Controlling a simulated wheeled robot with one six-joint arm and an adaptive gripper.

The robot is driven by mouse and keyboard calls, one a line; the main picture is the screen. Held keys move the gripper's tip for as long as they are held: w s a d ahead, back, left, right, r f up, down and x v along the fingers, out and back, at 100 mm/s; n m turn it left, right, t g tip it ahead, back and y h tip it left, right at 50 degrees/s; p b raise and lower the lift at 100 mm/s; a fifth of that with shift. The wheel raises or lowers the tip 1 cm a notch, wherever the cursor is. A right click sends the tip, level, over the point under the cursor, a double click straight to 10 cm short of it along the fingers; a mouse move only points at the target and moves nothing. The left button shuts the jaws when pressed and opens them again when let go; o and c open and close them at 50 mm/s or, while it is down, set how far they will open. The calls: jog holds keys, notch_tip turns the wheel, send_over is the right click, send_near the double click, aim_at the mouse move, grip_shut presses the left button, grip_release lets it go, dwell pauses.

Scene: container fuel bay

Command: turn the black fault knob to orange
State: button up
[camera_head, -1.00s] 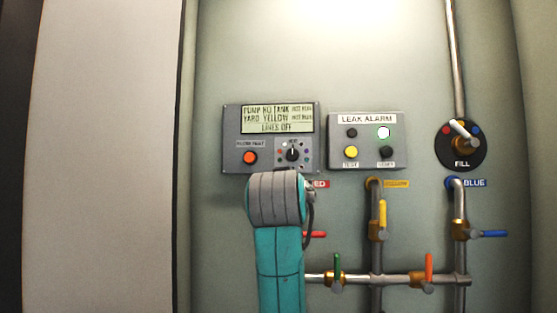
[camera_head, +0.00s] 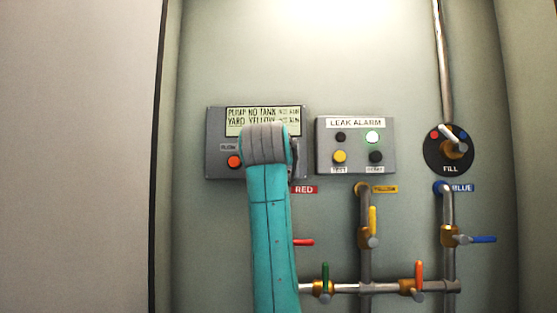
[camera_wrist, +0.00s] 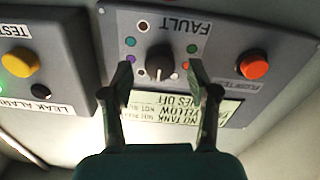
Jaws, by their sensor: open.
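The black fault knob (camera_wrist: 159,60) sits on the grey fault panel (camera_wrist: 226,50), ringed by small coloured dots under the label FAULT. The wrist view is upside down; there the knob's white pointer mark points down, towards the display.
Pipes with coloured valve handles run below, and the fill selector (camera_head: 430,160) is far right.

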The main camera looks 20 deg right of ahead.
jog(key=shift+x, duration=1)
grip_shut()
jog(key=shift+n, duration=0.3)
jog(key=shift+d+r+n, duration=0.1)
jog(key=shift+n, duration=6.7)
